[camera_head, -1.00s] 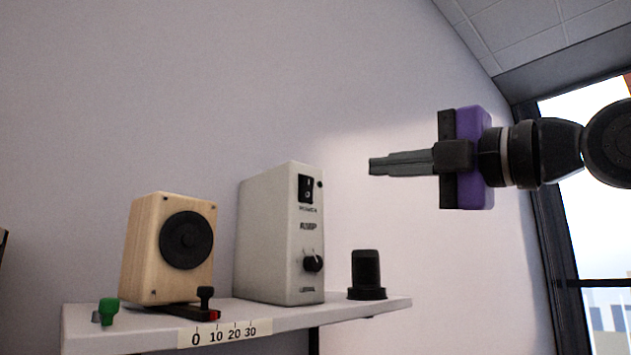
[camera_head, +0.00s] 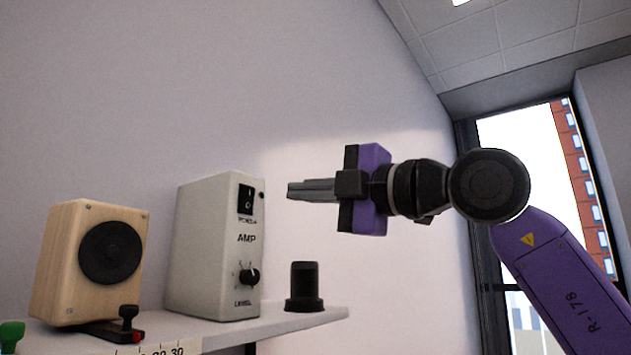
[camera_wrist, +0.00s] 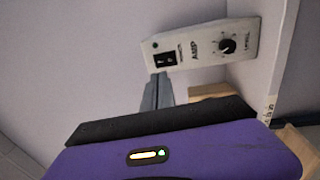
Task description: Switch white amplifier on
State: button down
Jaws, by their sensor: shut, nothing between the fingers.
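The white amplifier (camera_head: 213,270) stands upright on the shelf, with a black rocker switch (camera_head: 246,199) high on its front and a black level knob (camera_head: 250,277) below. In the wrist view the amplifier (camera_wrist: 213,49) appears turned on its side, with the rocker switch (camera_wrist: 165,59) just beyond the fingertips. My gripper (camera_head: 289,190) is shut and empty. It points left at about the switch's height, a little to the right of the amplifier's front in the head view. In the wrist view my fingers (camera_wrist: 158,78) reach toward the switch; I cannot tell whether they touch it.
The shelf (camera_head: 225,334) also bears a wooden speaker (camera_head: 59,260) at the left, a black cylindrical piece (camera_head: 304,285) right of the amplifier, a small black clamp with a red tip (camera_head: 127,322) and a green knob (camera_head: 11,335). The wall above is clear.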

aim_at(249, 193)
jog(key=p+x, duration=0.3)
jog(key=x, duration=0.4)
jog(key=shift+w+a+r+p, duration=0.15)
jog(key=shift+a+r+p, duration=0.1)
jog(key=shift+p, duration=0.05)
jog(key=shift+p+x, duration=0.35)
jog(key=shift+x, duration=0.4)
jog(key=shift+a+f, duration=0.1)
jog(key=shift+f, duration=0.05)
jog(key=shift+b, duration=0.55)
